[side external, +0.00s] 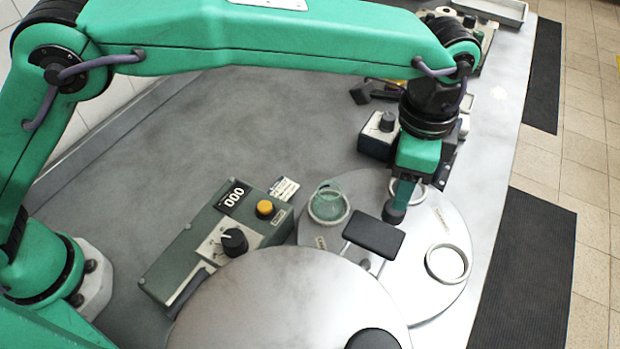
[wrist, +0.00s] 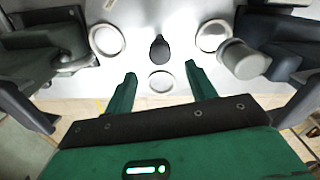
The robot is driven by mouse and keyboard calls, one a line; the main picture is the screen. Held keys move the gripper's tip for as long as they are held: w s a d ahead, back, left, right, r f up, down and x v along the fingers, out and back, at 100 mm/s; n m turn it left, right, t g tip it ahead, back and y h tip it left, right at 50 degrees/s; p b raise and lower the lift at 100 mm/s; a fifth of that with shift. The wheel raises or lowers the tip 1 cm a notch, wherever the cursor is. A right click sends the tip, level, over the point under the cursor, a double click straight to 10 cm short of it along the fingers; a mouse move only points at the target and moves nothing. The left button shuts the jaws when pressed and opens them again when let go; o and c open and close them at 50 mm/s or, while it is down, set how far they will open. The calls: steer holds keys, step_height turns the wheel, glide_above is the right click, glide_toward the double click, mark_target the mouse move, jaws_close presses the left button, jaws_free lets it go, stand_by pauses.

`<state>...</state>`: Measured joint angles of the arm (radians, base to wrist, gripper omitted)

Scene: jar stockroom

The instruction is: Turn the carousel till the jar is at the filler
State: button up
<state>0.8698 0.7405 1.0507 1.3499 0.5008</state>
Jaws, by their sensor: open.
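The carousel (side external: 436,222) is a round grey metal plate with white ring seats; it also shows in the wrist view (wrist: 133,62). The jar (side external: 328,202), pale green and clear, stands upright in a ring at the plate's left edge. I cannot make out the jar in the wrist view. A dark knob (wrist: 160,49) rises from the plate. My gripper (side external: 401,193) is close by it in the side view. In the wrist view my gripper (wrist: 160,78) is open and empty, the knob lying beyond and between its fingertips. I cannot tell for sure which part is the filler.
A black flat-topped block (side external: 373,236) overhangs the carousel's near side. A green control box (side external: 215,240) with a dial, yellow button and "000" display stands left. A large metal disc (side external: 290,300) fills the front. A dark box with a knob (side external: 379,135) stands behind. The bench's middle is clear.

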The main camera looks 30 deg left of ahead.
steer(key=shift+f, duration=3.6)
jaws_close()
